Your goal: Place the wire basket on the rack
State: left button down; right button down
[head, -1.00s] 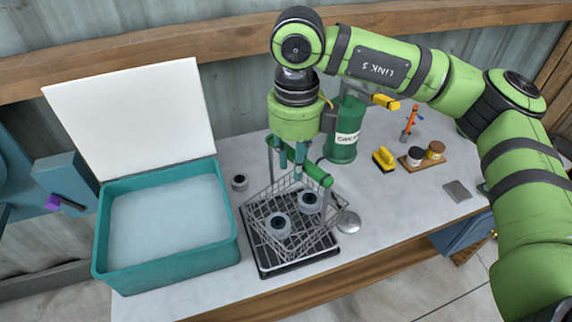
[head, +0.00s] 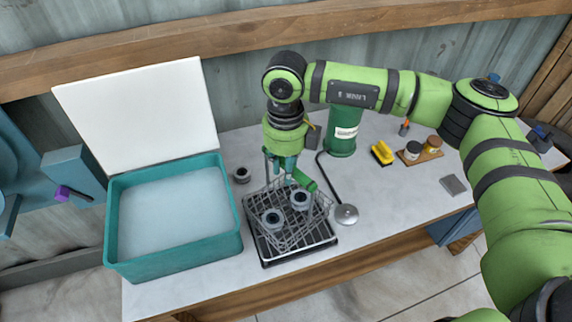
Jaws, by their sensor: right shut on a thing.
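The wire basket (head: 308,227) is a grey mesh basket with a green handle bar and holds two grey round parts. It is over the black rack (head: 294,257) on the counter, turned at an angle to the rack and looking somewhat tilted. I cannot tell whether its bottom touches the rack all over. My right gripper (head: 287,174) points down from above and is shut on the basket's handle. Its fingertips are partly hidden among the handle and basket wires. My left gripper is not in view.
A teal tub (head: 172,262) with an open white lid (head: 140,110) stands left of the rack. A small dark-topped jar (head: 241,175) is between them. A green cylinder (head: 342,135) with a hose and a round metal head (head: 346,214) is at the right. A yellow brush (head: 382,153) lies beyond.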

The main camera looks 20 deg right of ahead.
jog(key=c, duration=1)
grip_release()
jog(key=shift+f, duration=0.1)
jog(key=shift+r, duration=0.2)
jog(key=shift+r+b, duration=2.15)
jog(key=shift+r, duration=3.85)
